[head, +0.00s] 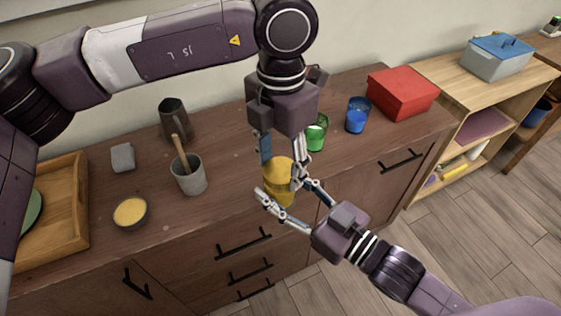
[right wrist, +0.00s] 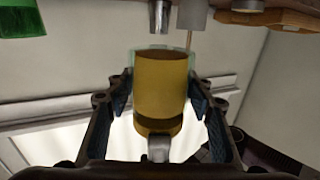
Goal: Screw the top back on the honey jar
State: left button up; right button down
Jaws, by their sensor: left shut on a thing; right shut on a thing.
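The amber honey jar (head: 283,196) is at the front of the wooden counter, between my two grippers. My right gripper (head: 288,206) reaches in from the lower right and is shut around the jar's body. In the right wrist view the jar (right wrist: 160,85) stands between both fingers, with a dark band near its lower end in the picture. My left gripper (head: 280,160) points straight down from above, shut at the jar's upper end, apparently on the yellow top (head: 278,167). Its fingers partly hide the top, so I cannot tell how it is seated.
A green glass (head: 316,133), blue glass (head: 357,115) and red box (head: 402,92) stand behind and right. A dark jug (head: 174,118), grey pot with a wooden stick (head: 188,178), small bowl (head: 130,213) and wooden tray (head: 75,240) are left. The counter between has clear space.

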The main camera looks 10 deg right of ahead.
pick_arm(q)
jog(key=m, duration=0.5)
jog(key=shift+m, duration=0.3)
jog(key=m, duration=0.6)
jog(key=shift+m, duration=0.4)
jog(key=o, duration=1.3)
jog(key=shift+o, duration=0.2)
notch_tip(320, 180, up, 12)
